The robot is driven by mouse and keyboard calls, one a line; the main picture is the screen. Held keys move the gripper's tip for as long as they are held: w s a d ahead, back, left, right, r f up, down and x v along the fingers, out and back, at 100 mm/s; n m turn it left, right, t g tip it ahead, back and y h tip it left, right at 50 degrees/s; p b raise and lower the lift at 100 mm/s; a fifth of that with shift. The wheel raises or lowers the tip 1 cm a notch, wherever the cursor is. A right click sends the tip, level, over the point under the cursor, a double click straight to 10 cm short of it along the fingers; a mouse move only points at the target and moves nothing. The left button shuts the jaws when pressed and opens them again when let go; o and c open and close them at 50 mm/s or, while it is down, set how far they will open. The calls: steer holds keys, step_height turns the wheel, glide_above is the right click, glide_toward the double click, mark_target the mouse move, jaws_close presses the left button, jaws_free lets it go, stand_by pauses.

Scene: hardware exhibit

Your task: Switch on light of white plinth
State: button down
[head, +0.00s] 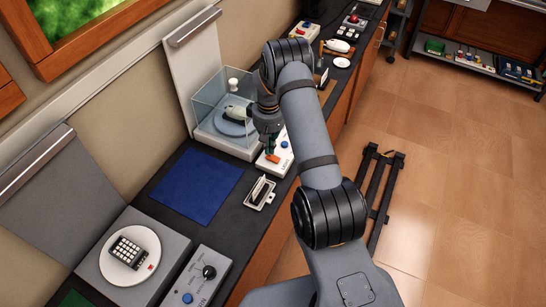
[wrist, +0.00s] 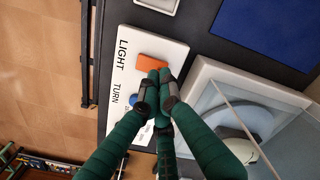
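The white plinth (head: 228,146) carries a glass case with an object on a round grey-blue turntable. Its white edge and glass also show in the wrist view (wrist: 196,78). Beside it lies a white control panel (wrist: 169,47) marked LIGHT and TURN, with an orange switch (wrist: 152,62) and a blue button (wrist: 134,100) partly behind a finger. My gripper (wrist: 159,76) is over the panel, its green fingers closed together, with the tips at the orange switch's edge. I cannot tell whether they touch it. No lit lamp is evident in the case.
A small white tray (head: 260,193) and a blue mat (head: 200,185) lie on the dark counter nearby. A grey plinth (head: 165,258) with a calculator and a grey control panel (head: 196,280) stand nearer. The glass case stands close beside my gripper.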

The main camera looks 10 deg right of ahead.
mark_target(269, 156)
steer(key=shift+s+f+b, duration=0.1)
steer(key=shift+f+b, duration=1)
steer(key=shift+f, duration=0.05)
stand_by(0.8)
steer(key=shift+r, duration=0.15)
steer(key=shift+r+p, duration=0.55)
steer(key=shift+r, duration=0.1)
steer(key=shift+r+p, duration=1.6)
steer(key=shift+r, duration=1.15)
steer(key=shift+f, duration=0.1)
step_height(269, 156, down, 7)
steer(key=b, duration=0.4)
